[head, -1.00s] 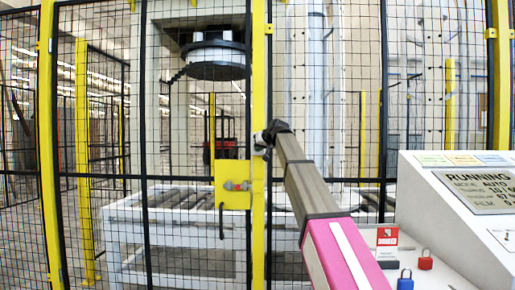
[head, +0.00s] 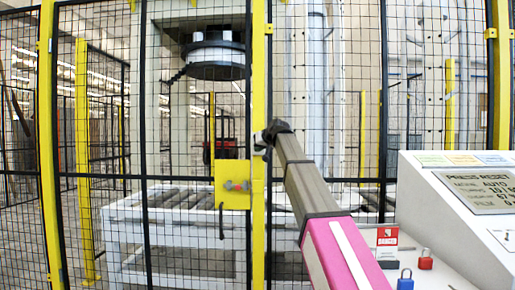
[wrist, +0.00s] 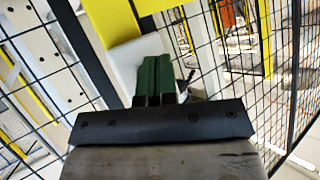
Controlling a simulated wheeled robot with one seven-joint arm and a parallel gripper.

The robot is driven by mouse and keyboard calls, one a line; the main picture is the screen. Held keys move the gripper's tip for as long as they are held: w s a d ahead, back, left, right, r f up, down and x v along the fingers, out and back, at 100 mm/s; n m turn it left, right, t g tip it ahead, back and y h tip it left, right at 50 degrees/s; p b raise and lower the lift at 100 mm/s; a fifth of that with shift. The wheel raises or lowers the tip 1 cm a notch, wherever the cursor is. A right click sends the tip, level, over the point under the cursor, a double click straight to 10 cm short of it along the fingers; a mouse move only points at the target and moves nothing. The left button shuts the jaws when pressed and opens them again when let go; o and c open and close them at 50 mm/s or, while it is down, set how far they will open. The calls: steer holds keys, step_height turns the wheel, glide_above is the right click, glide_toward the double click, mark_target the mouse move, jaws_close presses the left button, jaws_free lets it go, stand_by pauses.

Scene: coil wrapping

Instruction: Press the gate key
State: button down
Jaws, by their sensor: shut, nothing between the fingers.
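My gripper (head: 270,137) is at the yellow gate post (head: 259,60) in the head view, just above and right of the yellow lock plate (head: 232,184) with its grey latch. In the wrist view its green fingers (wrist: 154,78) are shut together and empty. Their tips are against or just in front of a white block (wrist: 126,66) beside yellow framing (wrist: 108,20); I cannot tell whether they touch it. No gate key can be made out; the fingers may hide it.
The black mesh fence (head: 200,120) stands ahead, with a roller conveyor (head: 180,200) behind it. At the right is a control console (head: 450,215) with a display (head: 482,190). A red padlock (head: 426,260) and a blue padlock (head: 405,280) are beside it.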

steer(key=shift+s, duration=0.1)
steer(key=shift+s+a, duration=0.1)
steer(key=shift+s, duration=2.3)
